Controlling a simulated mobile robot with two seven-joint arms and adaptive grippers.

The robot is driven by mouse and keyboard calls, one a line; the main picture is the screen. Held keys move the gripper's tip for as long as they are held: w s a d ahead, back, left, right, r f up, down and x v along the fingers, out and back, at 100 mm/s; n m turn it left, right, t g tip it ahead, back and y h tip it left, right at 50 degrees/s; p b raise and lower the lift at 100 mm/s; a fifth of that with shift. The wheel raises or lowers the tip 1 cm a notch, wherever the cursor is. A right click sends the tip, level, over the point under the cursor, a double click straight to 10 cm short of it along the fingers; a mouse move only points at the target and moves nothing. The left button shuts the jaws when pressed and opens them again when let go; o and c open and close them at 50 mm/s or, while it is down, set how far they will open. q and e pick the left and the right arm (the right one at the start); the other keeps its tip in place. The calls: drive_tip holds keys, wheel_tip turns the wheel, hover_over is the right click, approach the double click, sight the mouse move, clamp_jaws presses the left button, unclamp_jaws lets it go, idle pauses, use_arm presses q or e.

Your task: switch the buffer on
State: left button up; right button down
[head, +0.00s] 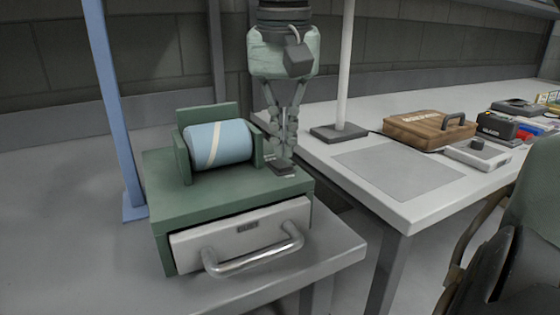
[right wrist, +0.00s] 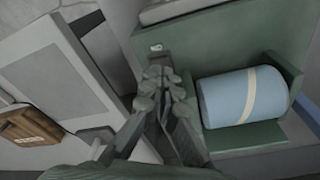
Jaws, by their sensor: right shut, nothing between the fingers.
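The buffer (head: 225,195) is a green box with a blue roller (head: 222,145) with a cream stripe on top. Its front has a pale drawer (head: 240,235) with a metal handle. My right gripper (head: 284,154) points down just above or at this plate, fingers together and empty. In the right wrist view the fingertips (right wrist: 157,76) are close to a small light piece (right wrist: 156,47) on the green top, beside the roller (right wrist: 243,95). Whether they touch the switch, and its position, I cannot tell.
A blue post (head: 115,110) stands left of the buffer. A second bench (head: 400,208) on the right holds a white post (head: 343,70), a grey mat (head: 398,170), a brown case (head: 428,130) and several small devices. A gap separates the benches.

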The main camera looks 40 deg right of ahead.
sight(284, 166)
idle(0.3)
drive_tip(key=shift+f+b, duration=0.65)
drive_tip(key=shift+f, duration=0.3)
idle(0.4)
wheel_tip(284, 166, up, 5)
drive_tip(key=p, duration=0.4)
drive_tip(key=shift+f, duration=0.15)
drive_tip(key=shift+r+p, duration=0.4)
drive_tip(key=shift+r, duration=0.75)
